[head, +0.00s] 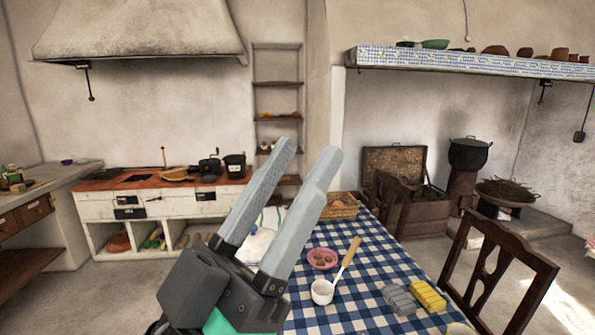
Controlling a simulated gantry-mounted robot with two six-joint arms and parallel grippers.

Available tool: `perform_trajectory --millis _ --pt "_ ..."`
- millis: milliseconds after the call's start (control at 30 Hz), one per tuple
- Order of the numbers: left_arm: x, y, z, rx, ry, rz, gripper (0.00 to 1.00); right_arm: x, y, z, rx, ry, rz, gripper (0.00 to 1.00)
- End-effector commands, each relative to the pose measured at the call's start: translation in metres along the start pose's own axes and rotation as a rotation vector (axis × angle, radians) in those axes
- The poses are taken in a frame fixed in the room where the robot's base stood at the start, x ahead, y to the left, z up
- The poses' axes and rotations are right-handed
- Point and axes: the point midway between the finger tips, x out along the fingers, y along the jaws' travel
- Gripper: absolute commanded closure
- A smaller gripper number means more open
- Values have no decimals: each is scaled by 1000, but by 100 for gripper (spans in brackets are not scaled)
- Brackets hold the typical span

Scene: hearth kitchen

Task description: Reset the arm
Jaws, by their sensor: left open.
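My left gripper (308,165) is raised in the middle of the head view, close to the camera. Its two long grey fingers point up and to the right, with a clear gap between them. Nothing is between the fingers. The gripper covers the left part of the table with the blue checked cloth (362,269). My right gripper does not show.
On the table are a pink bowl (322,258), a white cup (321,292) with a wooden-handled utensil, a grey block (399,299), a yellow block (428,295) and a basket (340,206). A wooden chair (496,270) stands at the right. A stove counter (155,205) stands behind.

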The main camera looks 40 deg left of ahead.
Motion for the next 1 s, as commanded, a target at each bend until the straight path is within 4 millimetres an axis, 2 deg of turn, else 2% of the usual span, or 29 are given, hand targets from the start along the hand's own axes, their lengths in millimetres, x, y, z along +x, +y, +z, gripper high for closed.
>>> perform_trajectory --millis 167,267,1000 --pt "18 0 -16 -2 0 1 53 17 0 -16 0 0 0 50" --pt "44 0 -40 -2 1 1 53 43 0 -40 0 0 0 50" --pt "308 -2 -284 -3 1 1 53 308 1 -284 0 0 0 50"
